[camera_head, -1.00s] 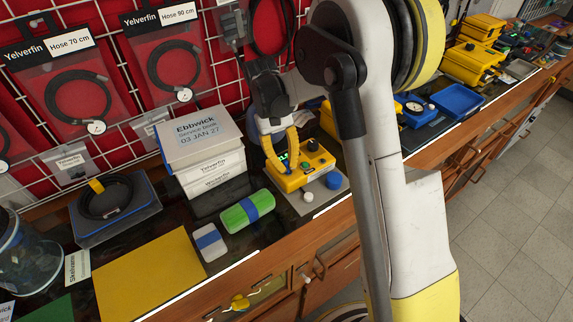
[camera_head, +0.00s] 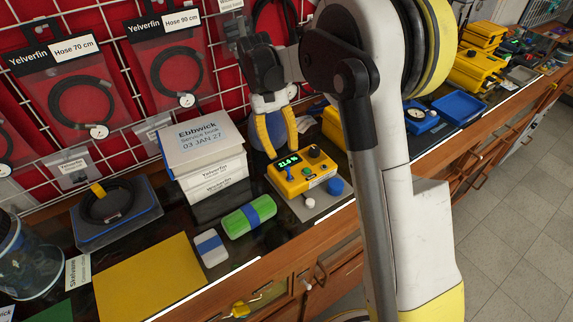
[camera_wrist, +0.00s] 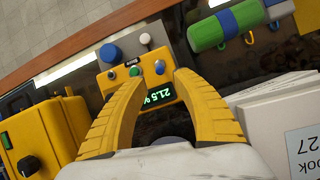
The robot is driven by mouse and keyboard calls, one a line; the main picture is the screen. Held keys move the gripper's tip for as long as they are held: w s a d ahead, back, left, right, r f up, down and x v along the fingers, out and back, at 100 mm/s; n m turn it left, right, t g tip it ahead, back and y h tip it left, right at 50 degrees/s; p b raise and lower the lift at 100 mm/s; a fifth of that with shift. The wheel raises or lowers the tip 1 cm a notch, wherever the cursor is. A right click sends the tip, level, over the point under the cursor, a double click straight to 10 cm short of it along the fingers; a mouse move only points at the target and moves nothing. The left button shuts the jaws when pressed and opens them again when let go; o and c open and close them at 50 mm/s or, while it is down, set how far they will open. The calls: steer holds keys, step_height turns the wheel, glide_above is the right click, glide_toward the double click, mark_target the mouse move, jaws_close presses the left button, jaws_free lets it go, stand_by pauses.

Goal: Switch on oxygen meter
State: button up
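The oxygen meter (camera_head: 300,174) is a yellow box on a grey plate on the bench. Its display (camera_head: 288,161) is lit with green digits, which also show in the wrist view (camera_wrist: 160,94) as about 21.5 %. A blue-topped control (camera_head: 289,172) and a black knob (camera_head: 315,153) are on its top. My gripper (camera_head: 281,152) is above and behind the meter, fingers apart and empty. In the wrist view my gripper (camera_wrist: 161,78) has its yellow fingers on both sides of the display; contact cannot be told.
A blue knob (camera_head: 335,187) and a white knob (camera_head: 309,202) are at the plate's front. White boxes (camera_head: 205,150) stand left of the meter. A green cylinder (camera_head: 248,216) lies in front of them. A wire grid with hanging hoses rises behind. A yellow mat (camera_head: 150,279) lies at left.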

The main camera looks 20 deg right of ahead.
steer(key=v, duration=0.5)
stand_by(0.3)
steer(key=s+d+r+t+y, duration=0.1)
steer(key=s+r+t, duration=0.5)
steer(key=s, duration=0.6)
steer(key=s+f+t, duration=0.3)
steer(key=s+t, duration=0.3)
steer(key=s, duration=0.2)
steer(key=shift+s+d+m, duration=0.4)
